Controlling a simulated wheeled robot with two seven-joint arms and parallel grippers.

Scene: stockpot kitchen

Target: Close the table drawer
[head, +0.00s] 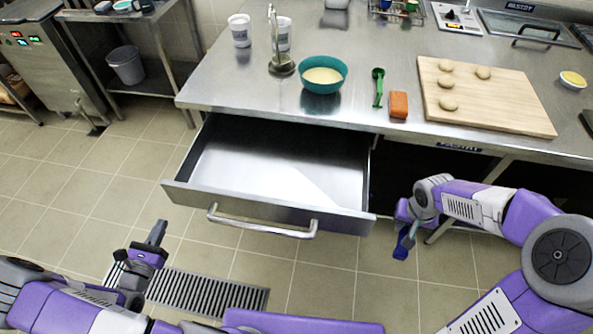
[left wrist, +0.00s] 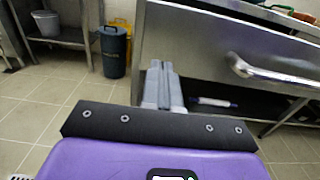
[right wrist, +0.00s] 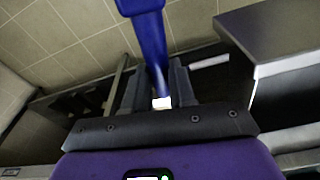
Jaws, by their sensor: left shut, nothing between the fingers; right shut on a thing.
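The table drawer (head: 275,180) is pulled well out from under the steel table and looks empty. Its bar handle (head: 262,229) runs along the front, and shows in the left wrist view (left wrist: 275,73). My left gripper (head: 157,233) is shut and empty, in front of and left of the drawer's left corner, apart from it. My right gripper (head: 408,228) is to the right of the drawer's right front corner, shut on a blue object (right wrist: 152,45), which hangs below the fingers (head: 403,246). The blue object's full shape is partly hidden.
On the steel table (head: 220,85) stand a teal bowl (head: 323,85), a green scoop (head: 378,88), an orange block (head: 398,105) and a cutting board (head: 510,110) with dough balls. A floor grate (head: 210,291) lies below. The floor before the drawer is clear.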

